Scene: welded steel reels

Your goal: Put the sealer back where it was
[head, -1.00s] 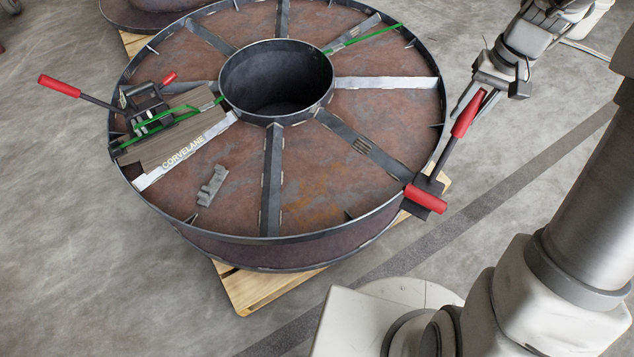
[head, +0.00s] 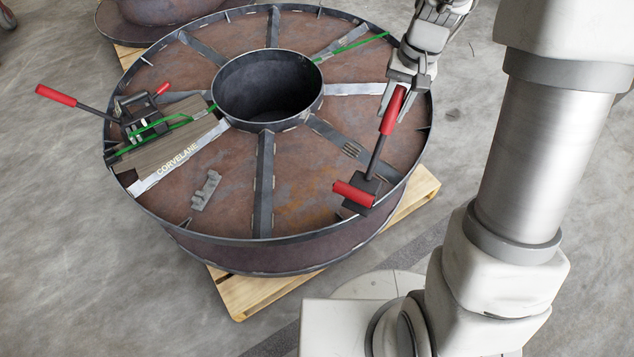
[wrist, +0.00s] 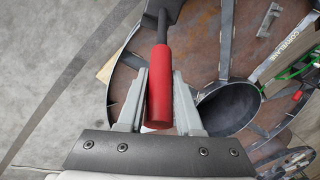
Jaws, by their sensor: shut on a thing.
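The sealer (head: 376,155) is a dark tool with two red handles. My gripper (head: 396,96) is shut on its upper red handle, and the tool hangs down from it over the right front of the steel reel (head: 300,205). Its lower red handle and dark head overlap the reel's face near the rim; I cannot tell whether they touch it. In the wrist view the red handle (wrist: 160,85) lies between the two grey fingers, with the tool's dark shaft and part of its head beyond.
A small grey metal piece (head: 206,190) lies on the reel's face. The reel rests on a wooden pallet (head: 240,295). Another reel (head: 165,12) stands behind.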

